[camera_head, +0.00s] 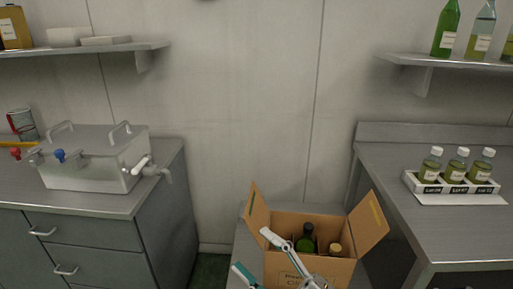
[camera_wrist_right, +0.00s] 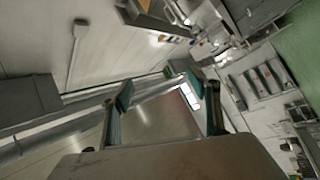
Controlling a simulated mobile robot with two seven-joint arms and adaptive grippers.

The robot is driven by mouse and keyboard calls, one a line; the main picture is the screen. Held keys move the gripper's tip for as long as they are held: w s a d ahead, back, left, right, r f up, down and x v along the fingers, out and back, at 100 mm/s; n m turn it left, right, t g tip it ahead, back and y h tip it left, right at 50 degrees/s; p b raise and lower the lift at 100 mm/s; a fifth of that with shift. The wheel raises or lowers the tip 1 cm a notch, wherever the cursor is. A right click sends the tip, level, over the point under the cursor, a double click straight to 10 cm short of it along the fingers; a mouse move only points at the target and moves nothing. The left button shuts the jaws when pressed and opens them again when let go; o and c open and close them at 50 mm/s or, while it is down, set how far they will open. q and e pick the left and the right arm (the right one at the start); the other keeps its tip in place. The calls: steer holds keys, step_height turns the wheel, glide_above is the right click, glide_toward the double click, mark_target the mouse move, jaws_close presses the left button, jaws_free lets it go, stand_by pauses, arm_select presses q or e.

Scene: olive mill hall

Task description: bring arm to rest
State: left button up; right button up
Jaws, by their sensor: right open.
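My right gripper (camera_head: 251,253) shows at the bottom of the head view, with its two pale fingers with teal pads spread apart. It is in front of the near left part of an open cardboard box (camera_head: 322,266) in the picture. Nothing shows between the fingers. In the right wrist view the same gripper (camera_wrist_right: 160,92) has its fingers wide apart and empty, with the hall tilted behind them. My left gripper is not in view.
The box holds a dark green bottle (camera_head: 306,241) and a bottle with a tan top (camera_head: 335,249). A steel tank with taps (camera_head: 95,160) stands on the left counter (camera_head: 95,204). Three small bottles stand in a white rack (camera_head: 455,188) on the right bench (camera_head: 440,235).

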steer(key=w+d+f+m+t+h, duration=0.1)
steer(key=d+f+m+t+h, duration=0.2)
steer(key=d+f+m+h, duration=0.6)
steer(key=s+d+f+m+g+h, duration=0.2)
steer(key=s+d+f, duration=0.1)
steer(key=f, duration=0.5)
steer(key=s+d+f+m+g+h, duration=0.2)
steer(key=s+d+f+m, duration=0.1)
steer(key=s+f, duration=0.3)
steer(key=s+d+f+m+g+h+p, duration=0.1)
steer(key=s+d+f, duration=0.4)
steer(key=f, duration=0.5)
steer(key=shift+s+m+g+h, duration=0.15)
steer(key=shift+m+g+h, duration=0.35)
steer(key=shift+m, duration=0.6)
